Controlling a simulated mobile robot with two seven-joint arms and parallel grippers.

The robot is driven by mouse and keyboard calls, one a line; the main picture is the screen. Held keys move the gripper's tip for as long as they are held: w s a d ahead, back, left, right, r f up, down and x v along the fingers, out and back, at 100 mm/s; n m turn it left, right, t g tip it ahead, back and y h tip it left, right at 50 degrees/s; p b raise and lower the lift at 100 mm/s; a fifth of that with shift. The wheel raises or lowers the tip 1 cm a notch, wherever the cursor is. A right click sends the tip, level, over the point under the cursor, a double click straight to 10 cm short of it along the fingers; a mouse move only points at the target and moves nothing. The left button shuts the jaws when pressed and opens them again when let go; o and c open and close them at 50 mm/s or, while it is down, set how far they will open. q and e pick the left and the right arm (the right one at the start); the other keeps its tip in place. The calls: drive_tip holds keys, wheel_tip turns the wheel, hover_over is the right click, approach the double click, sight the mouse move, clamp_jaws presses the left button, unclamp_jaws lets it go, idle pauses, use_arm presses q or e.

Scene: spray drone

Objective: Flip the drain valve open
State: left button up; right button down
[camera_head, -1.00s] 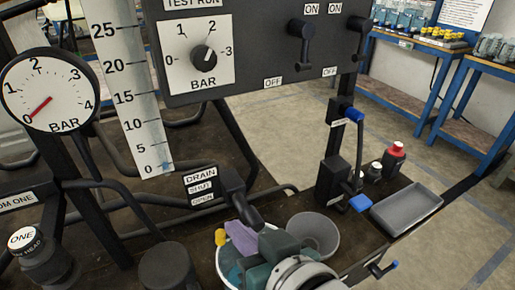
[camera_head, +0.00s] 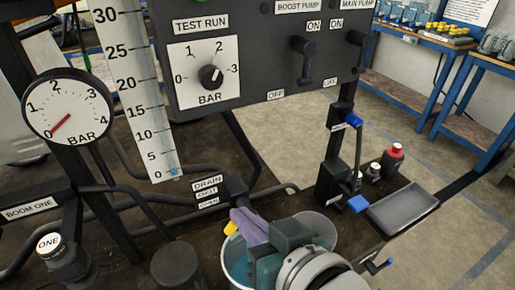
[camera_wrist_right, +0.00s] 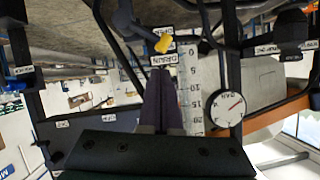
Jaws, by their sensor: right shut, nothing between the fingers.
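The drain valve (camera_head: 236,190) is a black body right of a DRAIN label (camera_head: 207,184) on the lower pipework. Its yellow handle tip (camera_head: 231,228) shows just left of my right gripper's purple fingers. In the right wrist view the yellow tip (camera_wrist_right: 165,43) lies just beyond the fingertips, near the DRAIN label (camera_wrist_right: 162,60). My right gripper (camera_head: 240,216) is shut and empty, in front of the valve's lower part, which it hides. Whether the fingers touch the handle cannot be told. The right wrist view shows the fingers (camera_wrist_right: 160,72) together. My left gripper is not in view.
A round container (camera_head: 229,258) stands below the valve, partly hidden by my right gripper. A dial gauge (camera_head: 67,110) and a level scale (camera_head: 137,95) stand left. The black pump panel (camera_head: 268,60) hangs above. A grey tray (camera_head: 403,207) and blue-handled valve (camera_head: 356,204) are right.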

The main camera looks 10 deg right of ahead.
drive_tip(key=v, duration=0.7)
drive_tip(key=shift+s+f+p, duration=0.2)
drive_tip(key=shift+s+p, duration=0.25)
drive_tip(key=shift+s, duration=0.05)
drive_tip(key=shift+d, duration=0.15)
